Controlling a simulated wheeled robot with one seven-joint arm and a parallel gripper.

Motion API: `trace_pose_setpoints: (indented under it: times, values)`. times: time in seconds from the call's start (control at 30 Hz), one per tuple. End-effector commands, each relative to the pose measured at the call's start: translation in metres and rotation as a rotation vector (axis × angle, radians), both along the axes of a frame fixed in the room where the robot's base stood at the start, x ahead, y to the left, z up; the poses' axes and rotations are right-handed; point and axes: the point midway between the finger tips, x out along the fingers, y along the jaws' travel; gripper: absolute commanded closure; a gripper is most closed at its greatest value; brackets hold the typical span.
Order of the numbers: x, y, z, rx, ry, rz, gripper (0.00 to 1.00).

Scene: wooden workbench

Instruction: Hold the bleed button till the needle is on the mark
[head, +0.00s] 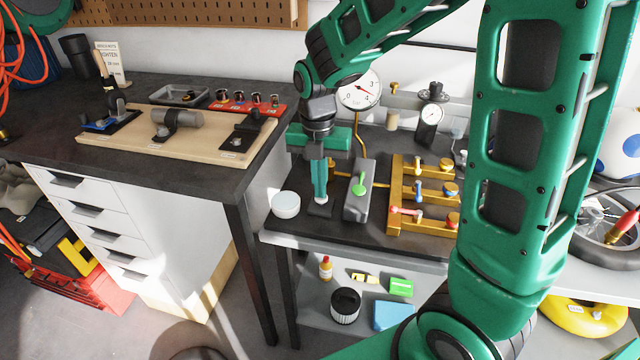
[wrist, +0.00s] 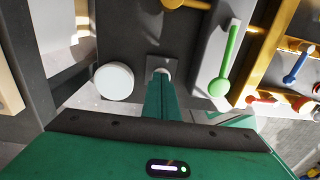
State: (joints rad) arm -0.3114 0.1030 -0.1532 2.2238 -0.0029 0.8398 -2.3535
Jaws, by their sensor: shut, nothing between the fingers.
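The bleed button is a small pale round button on a dark square base (head: 320,210); in the wrist view its pale top (wrist: 161,71) shows just beyond my fingertips. My gripper (head: 321,198) is shut and empty, pointing down with its tips at the button. They look to be touching it, but I cannot tell how far it is pressed, as the fingers hide part of it.
Right of the button is a grey block with a green lever (head: 358,186), then a yellow pipe rack (head: 397,210) with coloured handles. A white round bowl or cap (head: 286,205) sits close on the left.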

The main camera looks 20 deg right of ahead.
Motion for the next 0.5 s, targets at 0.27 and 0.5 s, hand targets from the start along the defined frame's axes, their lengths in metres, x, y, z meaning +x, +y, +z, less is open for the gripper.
trace_pose_setpoints:
  times: [0.27,0.5]
  values:
    - [0.0,-0.001,-0.005,0.0,0.003,-0.001,1.0]
    - [-0.001,-0.001,-0.02,0.0,0.003,-0.001,1.0]
